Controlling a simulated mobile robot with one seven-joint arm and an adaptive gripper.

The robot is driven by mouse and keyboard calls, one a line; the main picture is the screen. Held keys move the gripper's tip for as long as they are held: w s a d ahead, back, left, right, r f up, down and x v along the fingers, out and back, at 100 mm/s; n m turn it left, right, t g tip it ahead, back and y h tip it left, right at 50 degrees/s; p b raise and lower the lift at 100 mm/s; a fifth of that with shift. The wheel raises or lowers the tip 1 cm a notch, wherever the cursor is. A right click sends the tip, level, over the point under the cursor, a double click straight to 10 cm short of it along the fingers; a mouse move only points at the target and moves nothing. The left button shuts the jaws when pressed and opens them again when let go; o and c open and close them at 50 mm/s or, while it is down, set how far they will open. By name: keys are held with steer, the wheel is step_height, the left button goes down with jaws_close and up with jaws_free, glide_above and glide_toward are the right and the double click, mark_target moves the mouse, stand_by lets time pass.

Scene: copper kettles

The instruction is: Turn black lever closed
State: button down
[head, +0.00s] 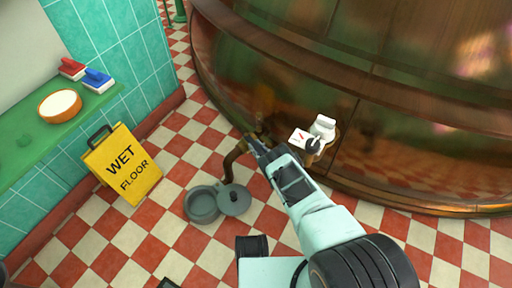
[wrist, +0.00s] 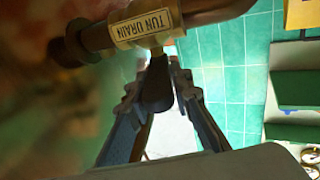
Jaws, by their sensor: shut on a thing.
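The black lever (wrist: 156,90) hangs from a brass valve (wrist: 140,27) labelled "TUN DRAIN" in the wrist view. My gripper (wrist: 160,78) reaches up from below with one finger on each side of the lever and is shut on it. In the head view my gripper (head: 250,143) is at the base of the large copper vessel (head: 290,85), beside the brown drain pipe (head: 232,160). The lever itself is too hidden by my gripper to make out there.
A yellow wet-floor sign (head: 122,165) stands at left. Floor is clear lower left.

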steer(key=shift+w+r, duration=0.1)
steer(key=shift+w, duration=0.05)
steer(key=c, duration=1.7)
jaws_free()
steer(key=v, duration=0.7)
steer(key=shift+s+d, duration=0.1)
steer(key=shift+s, duration=0.2)
